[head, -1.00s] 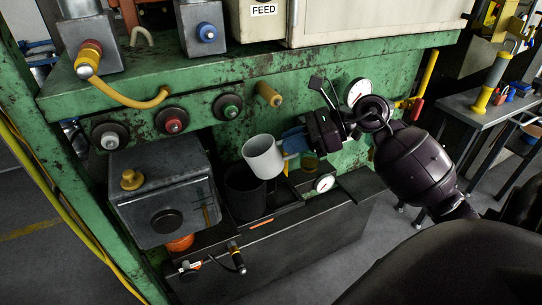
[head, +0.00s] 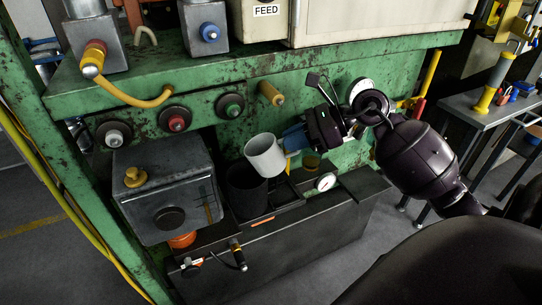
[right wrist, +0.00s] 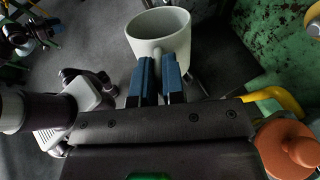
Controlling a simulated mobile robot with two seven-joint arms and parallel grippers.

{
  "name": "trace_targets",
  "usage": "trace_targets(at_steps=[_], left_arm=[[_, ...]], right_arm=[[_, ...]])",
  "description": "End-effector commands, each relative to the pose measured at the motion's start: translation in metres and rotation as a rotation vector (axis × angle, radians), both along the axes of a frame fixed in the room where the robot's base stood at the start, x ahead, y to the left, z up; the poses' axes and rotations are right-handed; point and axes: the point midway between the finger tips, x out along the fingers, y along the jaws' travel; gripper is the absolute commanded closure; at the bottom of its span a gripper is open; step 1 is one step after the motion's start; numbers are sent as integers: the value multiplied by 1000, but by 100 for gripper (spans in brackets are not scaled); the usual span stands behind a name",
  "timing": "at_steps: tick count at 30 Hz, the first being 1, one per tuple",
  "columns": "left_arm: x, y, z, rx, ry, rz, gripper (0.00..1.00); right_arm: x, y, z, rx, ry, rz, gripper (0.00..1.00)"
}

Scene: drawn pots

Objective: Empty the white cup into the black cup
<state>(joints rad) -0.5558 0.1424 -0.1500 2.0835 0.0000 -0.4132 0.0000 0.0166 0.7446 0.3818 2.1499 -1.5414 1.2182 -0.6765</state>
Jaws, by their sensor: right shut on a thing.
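The white cup (head: 265,156) is held in the air by my right gripper (head: 290,139), whose blue fingers are shut on it at its right side. It leans slightly to the left. The right wrist view shows the white cup (right wrist: 160,36) just beyond the two blue fingers (right wrist: 157,78), and its visible inner wall is pale. The black cup (head: 245,190) stands upright on the dark ledge, below and just left of the white cup, which hides part of its rim. The contents of both cups cannot be made out. My left gripper is not in view.
A grey box with a yellow knob (head: 163,190) stands left of the black cup. A small dial gauge (head: 326,182) sits to the right on the ledge (head: 300,222). The green panel with several knobs rises behind. An orange object (right wrist: 286,150) shows in the right wrist view.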

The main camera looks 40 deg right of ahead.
Motion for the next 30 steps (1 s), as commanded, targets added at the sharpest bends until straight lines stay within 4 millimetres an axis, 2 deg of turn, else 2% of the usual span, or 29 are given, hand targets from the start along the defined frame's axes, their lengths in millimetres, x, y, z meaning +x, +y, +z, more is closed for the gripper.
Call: trace_targets(at_steps=[30], left_arm=[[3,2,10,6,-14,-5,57]], right_arm=[[2,2,8,-61,43,0,100]])
